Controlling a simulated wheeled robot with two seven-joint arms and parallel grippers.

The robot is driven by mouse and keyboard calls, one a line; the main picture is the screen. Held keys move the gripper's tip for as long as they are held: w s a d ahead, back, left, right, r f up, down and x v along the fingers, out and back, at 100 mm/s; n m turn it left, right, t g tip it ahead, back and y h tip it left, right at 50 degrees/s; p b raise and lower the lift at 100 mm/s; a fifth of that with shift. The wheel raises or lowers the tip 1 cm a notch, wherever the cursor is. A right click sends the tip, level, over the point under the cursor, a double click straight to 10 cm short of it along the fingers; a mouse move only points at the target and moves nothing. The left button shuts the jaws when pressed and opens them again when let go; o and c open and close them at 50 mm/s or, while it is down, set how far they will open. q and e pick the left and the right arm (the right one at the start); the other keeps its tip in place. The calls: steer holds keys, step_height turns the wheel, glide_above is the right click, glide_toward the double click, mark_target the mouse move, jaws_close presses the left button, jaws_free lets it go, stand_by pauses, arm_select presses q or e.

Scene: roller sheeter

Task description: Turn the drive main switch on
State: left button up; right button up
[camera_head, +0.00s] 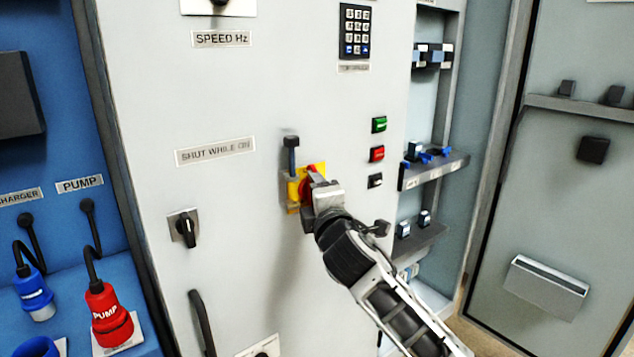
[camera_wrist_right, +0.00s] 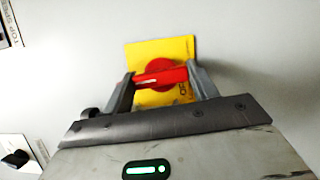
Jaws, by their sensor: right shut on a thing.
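The drive main switch is a red rotary handle (camera_wrist_right: 160,75) on a yellow plate (camera_wrist_right: 182,48), fixed to the grey cabinet door. In the head view the yellow plate (camera_head: 293,192) shows beside my gripper, with the red handle (camera_head: 308,186) partly hidden behind it. My right gripper (camera_head: 316,190) is at the switch; in the wrist view its two fingers (camera_wrist_right: 164,77) sit at either end of the red handle and are shut on it. The handle lies nearly level across the wrist picture. Lettering on the plate is mostly hidden. My left gripper is not in view.
A black lever or padlock-like part (camera_head: 291,150) is just above the plate. Green (camera_head: 379,124) and red (camera_head: 377,154) buttons are to the right, a black selector knob (camera_head: 186,228) to the lower left. Shelves (camera_head: 435,170) stand right of the door.

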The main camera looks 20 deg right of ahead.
steer(key=shift+m+p, duration=0.45)
steer(key=shift+m, duration=0.15)
steer(key=o, duration=1)
steer(key=s+b, duration=0.1)
steer(key=s, duration=1.5)
steer(key=shift+a+b, duration=0.4)
steer(key=shift+g, duration=0.3)
